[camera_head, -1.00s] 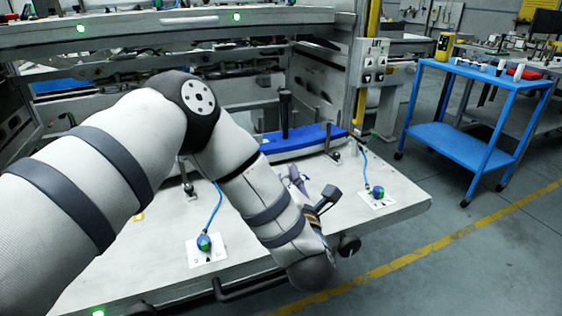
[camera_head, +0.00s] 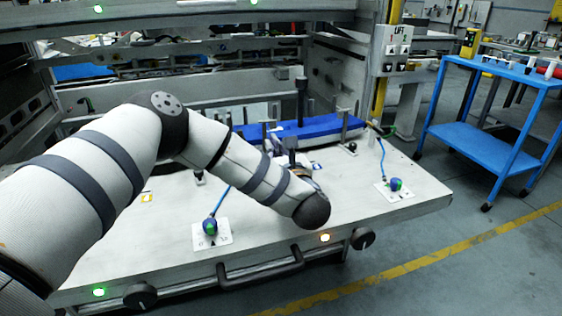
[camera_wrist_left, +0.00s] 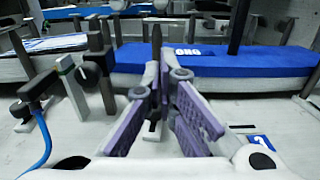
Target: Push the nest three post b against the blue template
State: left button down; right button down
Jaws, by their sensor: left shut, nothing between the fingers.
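The blue template (camera_head: 325,124) is a long, blue-topped block across the back of the white table; the left wrist view also shows it (camera_wrist_left: 255,62). My left gripper (camera_wrist_left: 160,85) is shut and empty, its purple-padded fingers pointing toward the template's front. A thin dark post (camera_wrist_left: 157,42) stands just beyond the fingertips, in front of the template. I cannot tell from markings whether it is post b of nest three, nor whether the fingers or template touch it. In the head view my forearm and wrist partly hide the gripper (camera_head: 288,158). My right gripper is out of view.
A dark upright column (camera_head: 302,98) rises by the template. A clamp with a black knob and blue cable (camera_wrist_left: 40,100) stands left of my gripper. Blue-cabled knobs (camera_head: 210,226) (camera_head: 395,184) sit on the table. A blue cart (camera_head: 485,140) stands beyond.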

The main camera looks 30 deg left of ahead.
aim_at(266, 138)
pick_arm(q)
jog(key=shift+x, duration=1.15)
jog(key=shift+w+a+f, duration=0.15)
jog(key=shift+w+a, duration=0.1)
jog(key=shift+a, duration=0.05)
jog(key=shift+w+a, duration=0.25)
jog(key=shift+w, duration=0.05)
jog(key=shift+b, duration=0.3)
